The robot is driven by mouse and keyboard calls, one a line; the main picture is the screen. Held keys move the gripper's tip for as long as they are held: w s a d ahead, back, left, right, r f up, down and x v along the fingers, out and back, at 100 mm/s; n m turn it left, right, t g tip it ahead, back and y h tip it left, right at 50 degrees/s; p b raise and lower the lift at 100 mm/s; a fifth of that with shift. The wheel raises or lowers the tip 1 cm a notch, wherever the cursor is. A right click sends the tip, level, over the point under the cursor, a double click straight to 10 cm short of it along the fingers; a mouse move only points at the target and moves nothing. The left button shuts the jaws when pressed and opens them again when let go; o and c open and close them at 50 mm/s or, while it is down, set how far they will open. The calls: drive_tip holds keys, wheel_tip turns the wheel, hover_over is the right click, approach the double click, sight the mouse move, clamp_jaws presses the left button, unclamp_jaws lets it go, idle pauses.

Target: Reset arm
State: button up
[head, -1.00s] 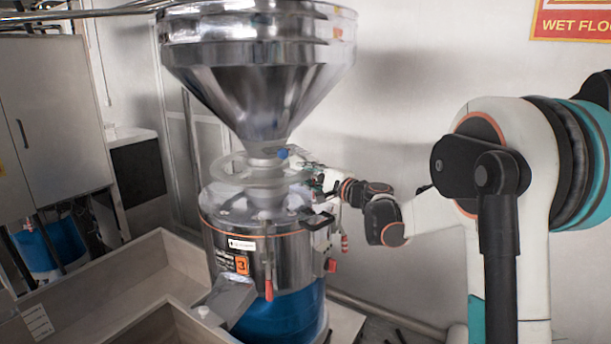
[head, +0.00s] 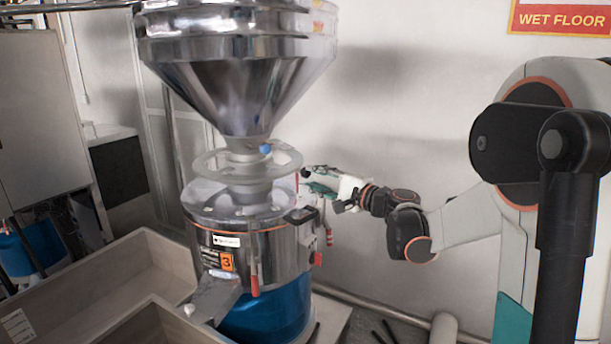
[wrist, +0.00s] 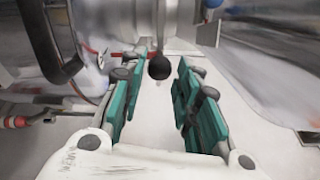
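My gripper (head: 318,180) is at the right side of the bean grinder (head: 250,245), level with the gap under the steel hopper (head: 235,75). In the wrist view its two teal fingers (wrist: 158,100) stand apart with nothing between them. A black ball knob (wrist: 159,67) shows just beyond the fingertips; I cannot tell how far off it is. My arm reaches in from the right of the head view, bent at the elbow.
A black handle (head: 300,215) and a red-tipped lever (head: 254,278) are on the grinder body. A wooden bin (head: 120,262) stands at the front left. The white wall behind the arm is clear below the wet floor sign (head: 560,18). A pipe runs low along the wall.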

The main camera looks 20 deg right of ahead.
drive_tip(key=shift+s+d, duration=0.25)
drive_tip(key=shift+s, duration=0.25)
drive_tip(key=s+a+f+n+g+y+b, duration=0.1)
drive_tip(key=s+a+f+n+g+b, duration=0.3)
drive_tip(key=s+a, duration=0.65)
drive_tip(key=s+a+f+n+g+b, duration=0.2)
drive_tip(key=s+a+f+n+g, duration=0.35)
drive_tip(key=a, duration=0.85)
drive_tip(key=s+d+f+n+h+b, duration=0.2)
drive_tip(key=s+d+f+h, duration=0.2)
drive_tip(key=s, duration=0.5)
drive_tip(key=s+d+f+n+h+b, duration=0.1)
drive_tip(key=s+d+f+n+h, duration=0.2)
drive_tip(key=s+d+f, duration=0.5)
drive_tip(key=shift+s+d+f+h+b, duration=0.4)
drive_tip(key=shift+s+d+h, duration=0.4)
drive_tip(key=shift+s+h, duration=0.15)
